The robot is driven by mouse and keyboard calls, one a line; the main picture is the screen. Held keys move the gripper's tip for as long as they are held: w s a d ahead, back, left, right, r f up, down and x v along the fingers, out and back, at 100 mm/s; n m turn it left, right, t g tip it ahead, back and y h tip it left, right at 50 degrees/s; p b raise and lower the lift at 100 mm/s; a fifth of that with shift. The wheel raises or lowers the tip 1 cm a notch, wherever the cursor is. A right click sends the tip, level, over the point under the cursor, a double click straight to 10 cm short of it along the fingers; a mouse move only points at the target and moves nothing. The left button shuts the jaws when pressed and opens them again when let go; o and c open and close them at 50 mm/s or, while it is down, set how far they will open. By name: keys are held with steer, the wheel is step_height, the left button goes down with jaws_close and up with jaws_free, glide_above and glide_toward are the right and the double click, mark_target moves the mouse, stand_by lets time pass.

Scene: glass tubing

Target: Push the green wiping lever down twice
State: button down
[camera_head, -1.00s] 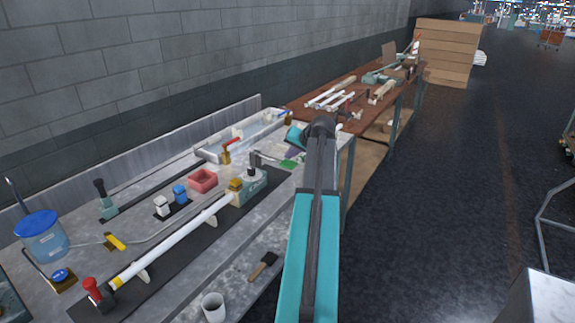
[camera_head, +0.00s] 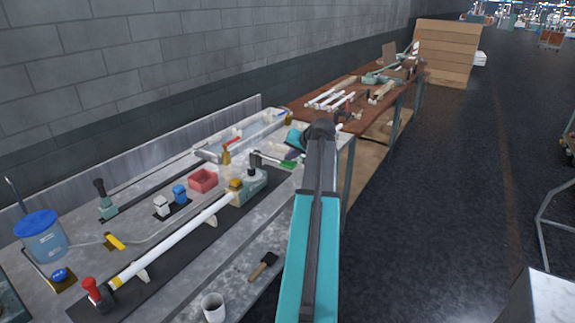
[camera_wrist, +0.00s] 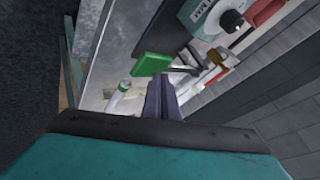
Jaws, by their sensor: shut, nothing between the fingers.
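The green wiping lever shows in the head view as a green paddle (camera_head: 290,163) on a dark arm, joined to a dark post on the pale green fixture (camera_head: 252,188). In the wrist view the green paddle (camera_wrist: 152,64) lies just beyond and slightly left of my fingertips. My gripper (camera_wrist: 161,82) is shut and empty, its dark fingers together. In the head view my gripper is close above the paddle, partly hidden behind my own arm. I cannot tell whether the fingers touch the paddle.
A long white tube (camera_head: 180,240) runs from the fixture to a red-knobbed support (camera_head: 92,290). A red box (camera_head: 203,180), a brush (camera_head: 263,266) and a white cup (camera_head: 213,307) stand nearby. A brown table (camera_head: 335,115) with more tubes adjoins behind.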

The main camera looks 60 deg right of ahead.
mark_target(291, 165)
steer(key=shift+f+b, duration=1.1)
steer(key=shift+f, duration=1.25)
stand_by(3.6)
steer(key=shift+r, duration=0.2)
stand_by(0.4)
steer(key=shift+r+p, duration=1.55)
steer(key=shift+r, duration=1)
